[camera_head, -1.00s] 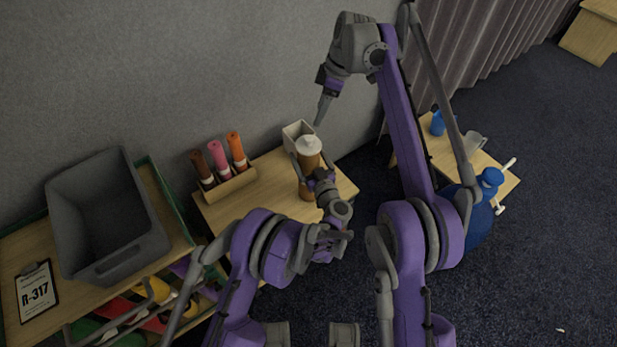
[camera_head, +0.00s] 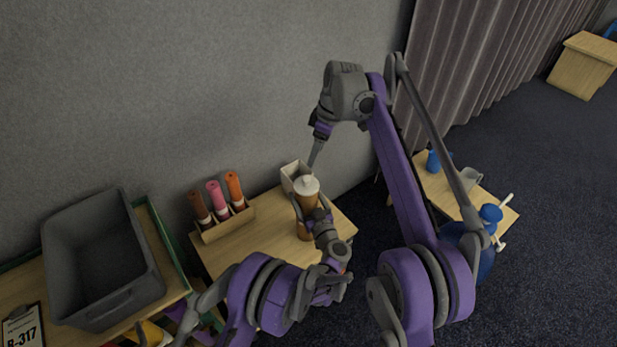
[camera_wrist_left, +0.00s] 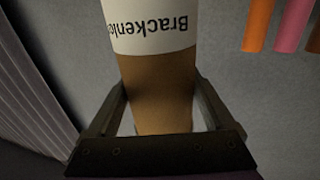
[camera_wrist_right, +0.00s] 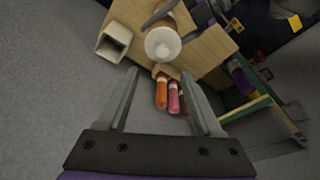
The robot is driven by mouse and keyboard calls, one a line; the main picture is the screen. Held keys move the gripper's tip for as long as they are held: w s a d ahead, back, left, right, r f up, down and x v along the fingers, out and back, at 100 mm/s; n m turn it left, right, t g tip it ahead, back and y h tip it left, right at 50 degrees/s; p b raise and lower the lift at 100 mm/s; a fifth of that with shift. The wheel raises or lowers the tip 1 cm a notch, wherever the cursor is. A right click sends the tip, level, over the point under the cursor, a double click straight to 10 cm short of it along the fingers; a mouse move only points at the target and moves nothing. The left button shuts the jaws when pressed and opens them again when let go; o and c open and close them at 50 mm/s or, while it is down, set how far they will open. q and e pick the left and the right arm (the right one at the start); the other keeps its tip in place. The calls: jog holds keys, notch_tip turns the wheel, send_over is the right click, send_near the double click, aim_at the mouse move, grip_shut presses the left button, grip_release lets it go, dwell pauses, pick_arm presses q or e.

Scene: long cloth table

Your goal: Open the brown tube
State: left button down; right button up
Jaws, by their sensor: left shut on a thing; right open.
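The large brown tube (camera_head: 307,201) stands upright on the small wooden table, with a white cap (camera_head: 307,184) on top. My left gripper (camera_head: 311,213) is shut around its brown body; the left wrist view shows the fingers on both sides of the brown body (camera_wrist_left: 158,88), beside a white label reading "Brackenl…". My right gripper (camera_head: 312,163) is open and empty, pointing down, above and behind the cap. In the right wrist view the capped end of the tube (camera_wrist_right: 162,43) lies beyond the open fingers (camera_wrist_right: 162,85), with no contact visible.
A white open box (camera_head: 292,172) stands just behind the tube. A wooden rack (camera_head: 228,224) holds small brown, pink and orange tubes at the left. A grey bin (camera_head: 100,262) sits further left. The wall is close behind the table.

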aim_at(306, 179)
jog(key=s+a+m+t+h, duration=0.2)
jog(key=s+m+t, duration=0.15)
jog(key=m, duration=0.85)
jog(key=x, duration=1.1)
jog(key=shift+s+f, duration=0.25)
jog(key=shift+f, duration=0.1)
grip_shut()
jog(key=shift+a, duration=0.1)
jog(key=shift+r, duration=0.25)
jog(key=shift+r, duration=0.9)
